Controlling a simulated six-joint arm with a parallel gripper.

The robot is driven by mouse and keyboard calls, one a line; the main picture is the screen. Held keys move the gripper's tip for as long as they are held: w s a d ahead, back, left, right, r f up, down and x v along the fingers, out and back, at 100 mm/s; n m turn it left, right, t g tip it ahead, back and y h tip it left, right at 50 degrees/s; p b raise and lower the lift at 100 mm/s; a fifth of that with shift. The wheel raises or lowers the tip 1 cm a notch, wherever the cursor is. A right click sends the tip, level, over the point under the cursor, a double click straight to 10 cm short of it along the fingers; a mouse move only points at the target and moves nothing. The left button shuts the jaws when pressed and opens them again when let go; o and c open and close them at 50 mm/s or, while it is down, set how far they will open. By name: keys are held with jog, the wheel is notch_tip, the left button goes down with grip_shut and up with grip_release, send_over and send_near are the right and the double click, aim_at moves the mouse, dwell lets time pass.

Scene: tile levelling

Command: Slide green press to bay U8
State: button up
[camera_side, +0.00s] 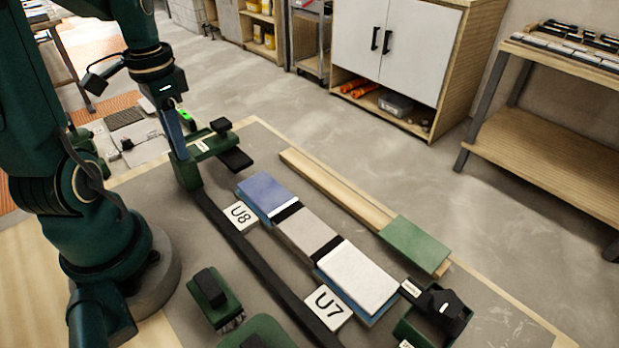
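The green press (203,146) stands at the far left end of a dark rail (247,248), with a black pad reaching out to the right. The U8 sign (240,216) lies nearer the camera, beside a blue tile (264,191). The press is beyond that tile, not over it. My gripper (179,150) points down at the left side of the press. Its fingertips overlap the press in this view, so I cannot tell whether they touch or grip it. A grey tile (305,232) and a white tile (357,275) continue the row to the U7 sign (327,306).
A second dark green device (437,312) stands at the row's near right end. A green-handled brush (215,296) lies left of the rail. A wooden strip (335,190) with a green tile (415,244) lies behind the row. The rail between the signs looks clear.

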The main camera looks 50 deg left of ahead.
grip_shut()
jog(key=d, duration=1.3)
jog(key=shift+w, duration=0.1)
jog(key=o, duration=0.6)
grip_release()
jog(key=shift+r, duration=0.1)
notch_tip(320, 180, up, 7)
dwell(0.4)
